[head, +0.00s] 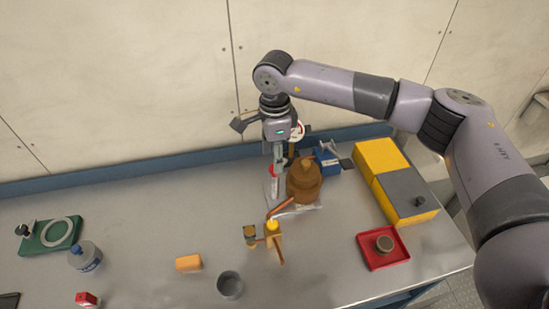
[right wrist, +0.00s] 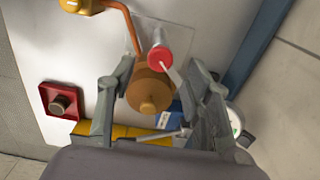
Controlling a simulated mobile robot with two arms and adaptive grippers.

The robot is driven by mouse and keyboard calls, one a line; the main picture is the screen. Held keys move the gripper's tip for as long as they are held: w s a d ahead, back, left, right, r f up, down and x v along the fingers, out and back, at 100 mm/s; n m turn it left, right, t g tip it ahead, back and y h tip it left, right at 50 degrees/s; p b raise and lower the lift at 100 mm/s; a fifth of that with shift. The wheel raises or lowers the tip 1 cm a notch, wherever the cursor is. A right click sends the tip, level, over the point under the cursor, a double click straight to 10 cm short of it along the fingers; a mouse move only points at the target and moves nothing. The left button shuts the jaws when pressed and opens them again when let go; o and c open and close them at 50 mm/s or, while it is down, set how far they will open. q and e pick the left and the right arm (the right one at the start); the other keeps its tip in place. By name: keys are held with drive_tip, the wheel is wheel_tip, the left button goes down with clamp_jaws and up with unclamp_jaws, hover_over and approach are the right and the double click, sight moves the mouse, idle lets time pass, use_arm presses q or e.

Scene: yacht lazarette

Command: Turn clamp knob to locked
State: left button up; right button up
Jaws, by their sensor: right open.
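My right gripper (head: 279,160) points down over the back middle of the bench. In the right wrist view its two fingers (right wrist: 160,72) are spread apart. A red round cap or knob (right wrist: 160,59) on a pale stem shows between them, apart from both; it also shows in the head view (head: 272,169), partly covered by the gripper. A brown rounded body (head: 304,181) stands just right of it, also in the wrist view (right wrist: 149,92). A blue block with grey metal parts (head: 328,160) stands behind. I cannot tell which part is the clamp knob. My left gripper is not in view.
A yellow and grey box (head: 388,165) and a red tray (head: 365,262) holding a round brown piece are at right. A copper-coloured pipe piece (head: 275,235), orange block (head: 188,263), grey cup (head: 229,285) and green fixture (head: 38,243) are in front and left. A wall rises behind.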

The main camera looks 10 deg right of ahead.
drive_tip(key=shift+f+p, duration=0.3)
drive_tip(key=shift+f, duration=1.45)
drive_tip(key=shift+c, duration=0.6)
clamp_jaws()
